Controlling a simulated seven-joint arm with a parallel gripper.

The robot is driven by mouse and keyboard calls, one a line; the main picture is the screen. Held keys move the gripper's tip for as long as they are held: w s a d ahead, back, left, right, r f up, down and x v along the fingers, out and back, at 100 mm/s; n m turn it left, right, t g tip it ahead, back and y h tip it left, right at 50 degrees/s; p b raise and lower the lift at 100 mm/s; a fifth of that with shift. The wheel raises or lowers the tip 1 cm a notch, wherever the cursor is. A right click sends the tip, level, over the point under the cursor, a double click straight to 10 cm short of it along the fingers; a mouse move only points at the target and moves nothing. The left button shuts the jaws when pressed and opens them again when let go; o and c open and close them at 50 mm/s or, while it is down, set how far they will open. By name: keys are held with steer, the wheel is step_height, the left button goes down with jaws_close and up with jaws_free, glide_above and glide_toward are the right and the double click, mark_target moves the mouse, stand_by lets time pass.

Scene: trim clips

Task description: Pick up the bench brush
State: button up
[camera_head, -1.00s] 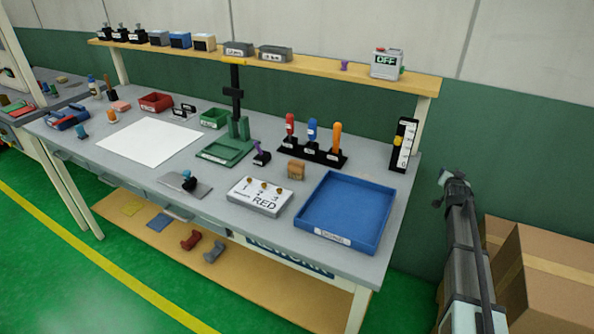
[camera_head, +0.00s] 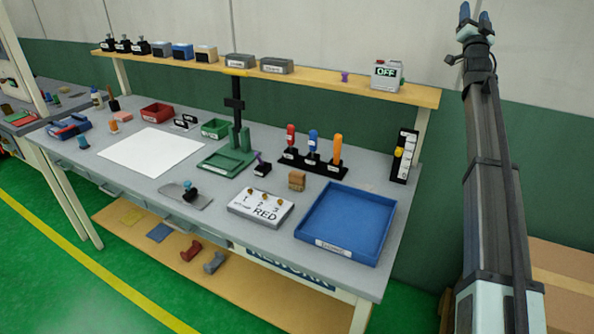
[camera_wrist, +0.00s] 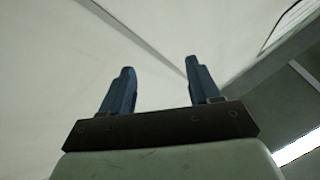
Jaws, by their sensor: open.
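A small upright brown-handled item with a dark lower part (camera_head: 113,104) stands at the back left of the grey workbench (camera_head: 150,190), beside a white bottle. It looks like the bench brush, but it is too small to be sure. My gripper (camera_head: 475,14) is raised high at the right, above shelf height and far from the bench items. In the wrist view my gripper (camera_wrist: 160,66) has its two blue fingers apart with nothing between them, facing pale wall panels. No brush shows in the wrist view.
A blue tray (camera_head: 387,238) and a RED-labelled panel (camera_head: 260,213) lie at the bench's front right. A tool rack (camera_head: 313,166), a green stand (camera_head: 230,160) and a red bin (camera_head: 157,113) stand behind. A shelf (camera_head: 290,78) runs along the back. White paper (camera_head: 152,151) lies left of centre.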

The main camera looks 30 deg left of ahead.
steer(key=s+a+f+m+g+y, duration=0.1)
steer(key=s+a+g, duration=0.15)
steer(key=a, duration=0.65)
steer(key=s+a+f+m+g+y, duration=0.1)
steer(key=s+a+y, duration=0.15)
steer(key=a, duration=0.55)
steer(key=s+a+f+m+g, duration=0.1)
steer(key=s+a, duration=0.2)
steer(key=a, duration=0.6)
steer(key=s+a+f+m+g, duration=0.25)
steer(key=s+a+f, duration=0.35)
steer(key=a, duration=0.5)
steer(key=s+a+f+m+g, duration=0.1)
steer(key=s+a+f+g, duration=0.3)
steer(key=s+a, duration=0.6)
steer(key=n+g+h, duration=0.9)
steer(key=n+g, duration=0.5)
steer(key=n, duration=1.3)
glide_above(297, 173)
steer(key=d, duration=0.1)
step_height(297, 173, down, 24)
step_height(297, 173, down, 8)
steer(key=shift+s+r, duration=0.1)
steer(key=shift+a+f, duration=0.25)
steer(key=shift+f, duration=1.15)
steer(key=shift+a+f, duration=0.2)
steer(key=shift+f, duration=1.2)
steer(key=c, duration=1.1)
